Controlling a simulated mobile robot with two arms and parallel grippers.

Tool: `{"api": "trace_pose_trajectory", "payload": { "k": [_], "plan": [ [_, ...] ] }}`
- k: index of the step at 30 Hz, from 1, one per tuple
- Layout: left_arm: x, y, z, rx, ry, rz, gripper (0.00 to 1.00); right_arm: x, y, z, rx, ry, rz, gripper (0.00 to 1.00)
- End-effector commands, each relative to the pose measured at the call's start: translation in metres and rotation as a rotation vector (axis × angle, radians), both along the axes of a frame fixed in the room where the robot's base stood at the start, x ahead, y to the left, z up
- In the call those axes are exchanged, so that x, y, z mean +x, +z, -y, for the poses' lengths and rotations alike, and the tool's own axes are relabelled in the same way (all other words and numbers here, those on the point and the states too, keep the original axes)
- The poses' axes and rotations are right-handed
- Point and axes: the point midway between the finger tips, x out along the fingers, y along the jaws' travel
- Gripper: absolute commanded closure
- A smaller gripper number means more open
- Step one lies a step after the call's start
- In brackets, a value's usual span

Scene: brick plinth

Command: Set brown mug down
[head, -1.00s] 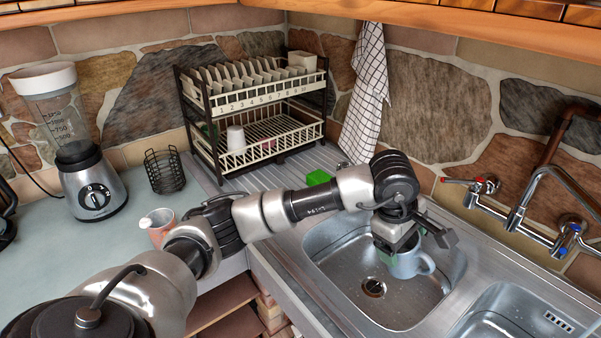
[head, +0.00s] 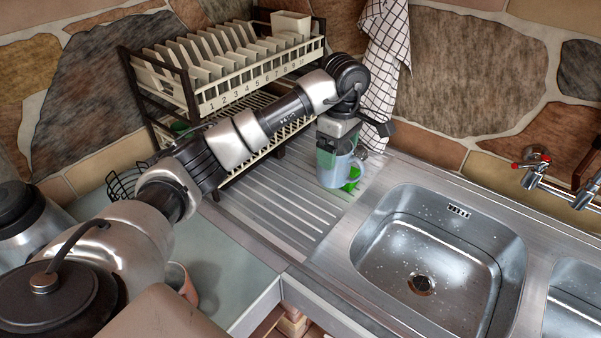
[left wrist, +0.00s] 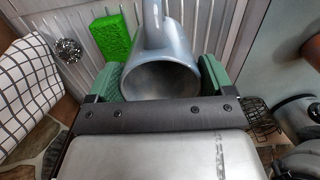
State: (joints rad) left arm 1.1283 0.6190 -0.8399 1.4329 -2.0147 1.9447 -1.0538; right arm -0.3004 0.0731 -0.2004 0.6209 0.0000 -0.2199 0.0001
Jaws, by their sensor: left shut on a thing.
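The mug in my left gripper looks grey-blue, not brown. The mug (head: 333,176) is over the ribbed drainboard (head: 300,215), left of the sink basin. I cannot tell whether its base touches the ribs. My left gripper (head: 338,160) is shut on it, with green finger pads on both sides. In the left wrist view the mug (left wrist: 163,72) sits between the pads of the gripper (left wrist: 160,80), its open mouth towards the camera and its handle on the far side. My right gripper is out of view.
A green sponge (left wrist: 112,38) and a metal scourer (left wrist: 69,50) lie close beside the mug. A two-tier dish rack (head: 250,90) stands behind my arm, with a checked towel (head: 385,60) to its right. The drainboard's front part is clear. The sink basin (head: 440,255) is empty.

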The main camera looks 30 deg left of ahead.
Motion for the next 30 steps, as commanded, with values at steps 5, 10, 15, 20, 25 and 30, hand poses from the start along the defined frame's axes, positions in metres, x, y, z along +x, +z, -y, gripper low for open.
{"api": "trace_pose_trajectory", "payload": {
  "k": [5,10,15,20,25,30],
  "plan": [
    [-0.02,-0.021,-0.039,0.003,0.005,-0.005,0.51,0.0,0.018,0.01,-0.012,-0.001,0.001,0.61],
    [-0.036,-0.043,-0.071,0.003,0.004,-0.004,0.51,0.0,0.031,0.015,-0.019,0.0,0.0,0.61],
    [-0.045,-0.057,-0.089,0.001,0.002,0.0,0.51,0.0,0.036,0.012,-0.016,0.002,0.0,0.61],
    [-0.047,-0.065,-0.092,0.0,0.0,0.0,0.51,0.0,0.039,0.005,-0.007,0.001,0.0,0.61],
    [-0.047,-0.087,-0.091,-0.001,0.001,-0.003,0.51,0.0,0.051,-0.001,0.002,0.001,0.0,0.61],
    [-0.046,-0.101,-0.092,0.001,0.0,0.002,0.51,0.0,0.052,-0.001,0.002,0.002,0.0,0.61]
  ]
}}
